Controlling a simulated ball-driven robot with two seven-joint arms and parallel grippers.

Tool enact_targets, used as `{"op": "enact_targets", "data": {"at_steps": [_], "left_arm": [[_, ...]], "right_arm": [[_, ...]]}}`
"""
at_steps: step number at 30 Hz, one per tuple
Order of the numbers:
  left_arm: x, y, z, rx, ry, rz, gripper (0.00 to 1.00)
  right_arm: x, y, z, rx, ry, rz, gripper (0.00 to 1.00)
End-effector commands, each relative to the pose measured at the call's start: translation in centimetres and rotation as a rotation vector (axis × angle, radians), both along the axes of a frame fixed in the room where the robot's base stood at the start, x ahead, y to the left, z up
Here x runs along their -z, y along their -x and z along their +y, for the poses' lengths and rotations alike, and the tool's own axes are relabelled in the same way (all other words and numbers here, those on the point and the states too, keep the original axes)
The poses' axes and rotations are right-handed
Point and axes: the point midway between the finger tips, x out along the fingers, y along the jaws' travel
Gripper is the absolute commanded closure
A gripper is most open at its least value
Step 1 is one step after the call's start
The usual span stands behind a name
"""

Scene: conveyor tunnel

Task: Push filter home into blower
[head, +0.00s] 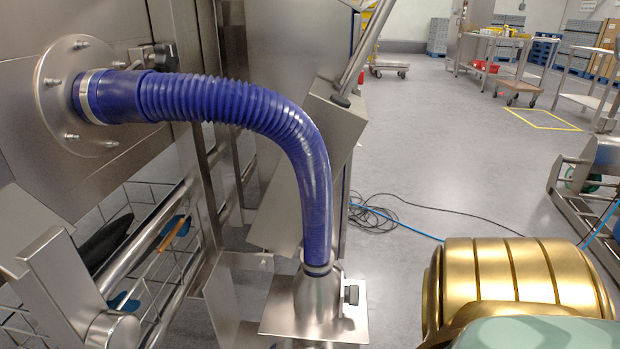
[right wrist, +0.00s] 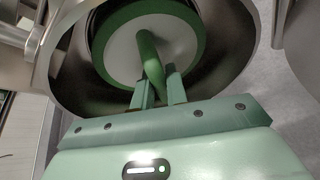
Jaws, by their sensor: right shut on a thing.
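The filter (right wrist: 120,55) shows in the right wrist view as a round pale grey face with a thick green rim and a green bar handle (right wrist: 149,50) across it. It sits at the round steel mouth of the blower (right wrist: 235,65), with dark interior showing around the rim on the left, right and below. How deep it sits I cannot tell. My right gripper (right wrist: 160,80) is shut on the lower end of the handle. The head view shows neither the filter nor this gripper's fingers. My left gripper is in no view.
In the head view a blue ribbed hose (head: 240,103) bends from a wall flange (head: 62,98) down to a steel pipe stub (head: 318,300). A wire basket (head: 150,270) stands lower left. Cables (head: 385,215) lie on the floor. Open floor (head: 450,150) stretches behind, with carts at the back.

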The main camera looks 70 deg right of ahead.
Motion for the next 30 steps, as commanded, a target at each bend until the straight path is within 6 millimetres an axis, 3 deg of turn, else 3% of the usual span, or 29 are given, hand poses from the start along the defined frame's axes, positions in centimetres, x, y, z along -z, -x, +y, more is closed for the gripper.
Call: {"op": "enact_targets", "data": {"at_steps": [14,15,17,30], "left_arm": [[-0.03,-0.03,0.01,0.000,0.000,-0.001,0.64],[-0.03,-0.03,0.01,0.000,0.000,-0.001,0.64],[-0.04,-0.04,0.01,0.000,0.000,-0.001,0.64],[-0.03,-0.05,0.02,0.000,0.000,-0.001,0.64]], "right_arm": [[-0.13,-0.16,-0.09,-0.001,0.003,-0.004,0.93],[-0.13,-0.16,-0.09,-0.001,0.003,-0.004,0.74],[-0.12,-0.15,-0.07,0.000,0.002,-0.003,0.60],[-0.02,-0.02,0.00,-0.001,0.000,-0.001,0.60]]}}
